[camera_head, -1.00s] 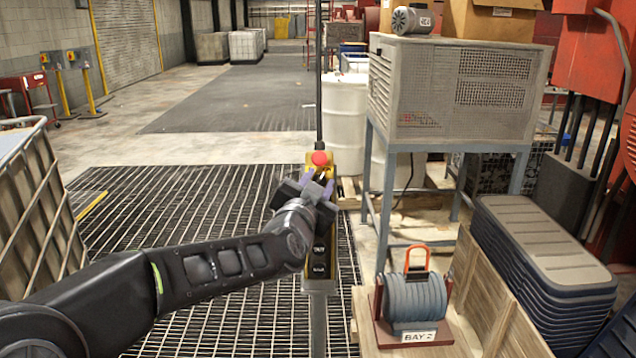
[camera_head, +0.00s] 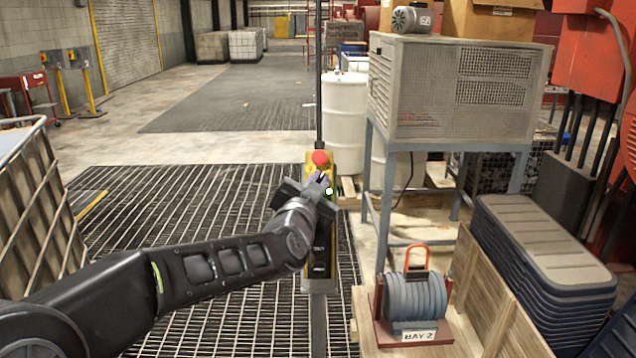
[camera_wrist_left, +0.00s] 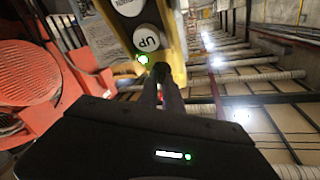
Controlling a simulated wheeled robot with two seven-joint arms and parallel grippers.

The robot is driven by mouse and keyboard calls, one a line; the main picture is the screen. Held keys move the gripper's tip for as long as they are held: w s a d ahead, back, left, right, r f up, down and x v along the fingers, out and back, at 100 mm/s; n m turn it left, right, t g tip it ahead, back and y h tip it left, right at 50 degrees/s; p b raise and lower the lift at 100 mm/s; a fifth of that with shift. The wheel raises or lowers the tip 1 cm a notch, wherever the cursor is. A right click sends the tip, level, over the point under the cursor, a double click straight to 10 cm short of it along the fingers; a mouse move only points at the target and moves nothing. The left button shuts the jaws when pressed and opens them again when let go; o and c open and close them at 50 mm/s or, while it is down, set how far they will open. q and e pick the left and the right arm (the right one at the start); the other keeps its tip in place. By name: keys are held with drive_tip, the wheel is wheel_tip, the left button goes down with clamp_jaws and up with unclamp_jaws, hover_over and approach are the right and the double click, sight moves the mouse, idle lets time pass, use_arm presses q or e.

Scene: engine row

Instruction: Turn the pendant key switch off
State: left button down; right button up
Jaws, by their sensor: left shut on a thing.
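The yellow pendant (camera_head: 311,163) hangs upright at the centre of the head view, with a red mushroom button (camera_head: 320,158) near its top. My left gripper (camera_head: 323,180) is at its face just below the red button, fingers closed together. In the left wrist view the fingertips (camera_wrist_left: 161,78) meet on a small dark piece at the pendant's yellow edge (camera_wrist_left: 174,42), seemingly the switch key, mostly hidden by the fingers. A lit greenish-white lamp (camera_wrist_left: 142,58) sits beside it, below the white UP button (camera_wrist_left: 147,38). The key's angle cannot be read. My right gripper is not in view.
A grey metal cabinet on a stand (camera_head: 450,90) and a white drum (camera_head: 344,120) stand right of the pendant. A reel marked BAY 2 (camera_head: 415,297) sits on a crate at lower right. A caged container (camera_head: 30,190) is at left. Grating floor is open around the pendant.

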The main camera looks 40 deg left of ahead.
use_arm(q)
drive_tip(key=shift+n+y, duration=0.3)
drive_tip(key=shift+n, duration=0.2)
drive_tip(key=n, duration=0.1)
drive_tip(key=n+y, duration=0.1)
drive_tip(key=n, duration=0.1)
drive_tip(key=shift+d+f+g+y, duration=0.1)
drive_tip(key=shift+f+g+y, duration=0.05)
drive_tip(key=shift+g+y, duration=0.15)
drive_tip(key=n+g+y+b, duration=0.1)
drive_tip(key=n+y, duration=0.1)
drive_tip(key=n, duration=0.3)
drive_tip(key=shift+w+d, duration=0.1)
drive_tip(key=shift+w, duration=0.05)
drive_tip(key=n+g+y, duration=0.1)
drive_tip(key=n, duration=0.2)
drive_tip(key=n+g+y, duration=0.1)
drive_tip(key=n+g, duration=0.1)
drive_tip(key=n, duration=0.2)
drive_tip(key=shift+y, duration=0.3)
drive_tip(key=c, duration=1.5)
unclamp_jaws()
drive_tip(key=shift+d, duration=0.15)
drive_tip(key=b+v, duration=0.2)
drive_tip(key=v, duration=0.5)
drive_tip(key=shift+s+d, duration=0.25)
drive_tip(key=shift+d, duration=0.05)
